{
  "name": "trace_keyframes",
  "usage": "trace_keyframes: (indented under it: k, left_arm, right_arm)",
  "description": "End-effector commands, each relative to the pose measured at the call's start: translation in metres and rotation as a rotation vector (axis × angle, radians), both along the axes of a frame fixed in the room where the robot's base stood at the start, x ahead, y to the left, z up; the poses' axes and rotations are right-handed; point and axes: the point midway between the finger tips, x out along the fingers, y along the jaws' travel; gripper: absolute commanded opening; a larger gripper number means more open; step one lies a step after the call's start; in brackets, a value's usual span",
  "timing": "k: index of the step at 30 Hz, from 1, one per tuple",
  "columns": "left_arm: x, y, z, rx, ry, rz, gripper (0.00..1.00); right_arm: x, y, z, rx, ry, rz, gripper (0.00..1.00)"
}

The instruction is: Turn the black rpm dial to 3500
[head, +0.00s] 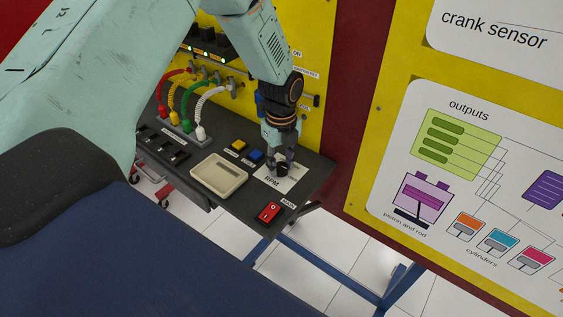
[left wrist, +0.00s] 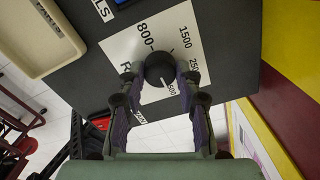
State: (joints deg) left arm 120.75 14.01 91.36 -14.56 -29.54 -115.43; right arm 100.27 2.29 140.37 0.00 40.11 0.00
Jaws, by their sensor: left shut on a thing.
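The black rpm dial (left wrist: 159,67) sits on a white scale plate (left wrist: 120,50) in the left wrist view. The plate shows 800, 1500, a partly hidden 250-something, and a partly covered label ending in 500 below the dial. A short white mark shows on the dial's lower edge, towards that label. My left gripper (left wrist: 160,76) has one finger on each side of the dial and is shut on it. In the head view my left gripper (head: 281,160) reaches down over the dial (head: 282,169), on the plate marked RPM. My right gripper is not in view.
Near the dial on the dark console are a red rocker switch (head: 269,212), yellow (head: 239,145) and blue (head: 255,155) buttons, and a beige tray (head: 219,174). Coloured cables (head: 182,107) rise at the back left. A yellow panel stands behind.

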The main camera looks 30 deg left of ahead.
Motion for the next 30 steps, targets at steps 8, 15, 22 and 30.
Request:
trace_keyframes:
  k: [8, 15, 22, 30]
  left_arm:
    - [0.0043, 0.0011, 0.0034, 0.002, -0.012, -0.033, 0.03]
    - [0.0047, 0.0012, 0.0036, 0.002, -0.013, -0.033, 0.03]
    - [0.0041, 0.0009, 0.003, 0.001, -0.011, -0.032, 0.47]
    - [0.0018, 0.0003, 0.0013, 0.001, -0.005, -0.031, 0.57]
  right_arm:
    - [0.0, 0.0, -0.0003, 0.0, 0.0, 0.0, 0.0]
    - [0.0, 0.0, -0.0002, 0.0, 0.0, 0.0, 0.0]
    - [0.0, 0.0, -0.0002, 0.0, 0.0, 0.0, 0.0]
    - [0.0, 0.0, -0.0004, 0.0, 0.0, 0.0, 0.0]
